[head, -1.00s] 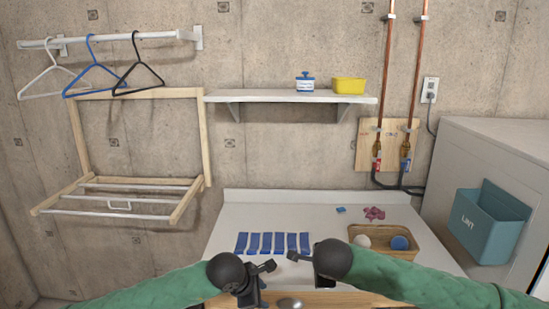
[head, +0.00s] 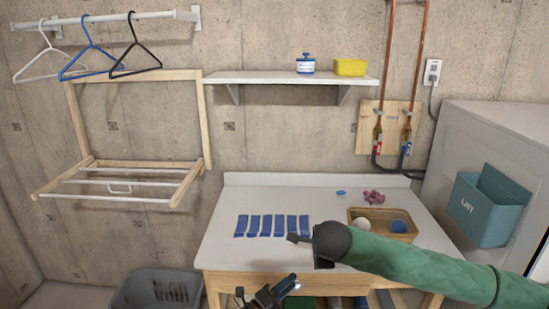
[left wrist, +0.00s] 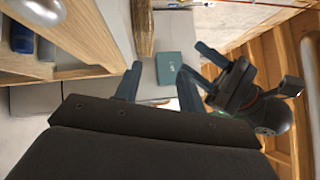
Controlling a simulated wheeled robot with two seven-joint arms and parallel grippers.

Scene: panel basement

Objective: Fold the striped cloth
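The blue-and-white striped cloth (head: 272,225) lies flat on the white worktop, left of its middle. Its right end is close to my right gripper (head: 299,239), which hangs at the cloth's lower right corner; I cannot tell whether they touch. Only one finger of it shows clearly, so its opening is unclear. My left gripper (head: 267,294) is low at the bottom edge of the head view, in front of the worktop's front edge and away from the cloth. In the left wrist view its two fingers (left wrist: 160,84) stand apart with nothing between them.
A wooden tray (head: 359,214) with two balls stands on the worktop (head: 222,250) at the right. A pink crumpled item (head: 373,197) and a small blue item (head: 341,193) lie behind it. A grey basket (head: 157,290) stands at the lower left. A teal lint bin (head: 488,207) hangs at the right.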

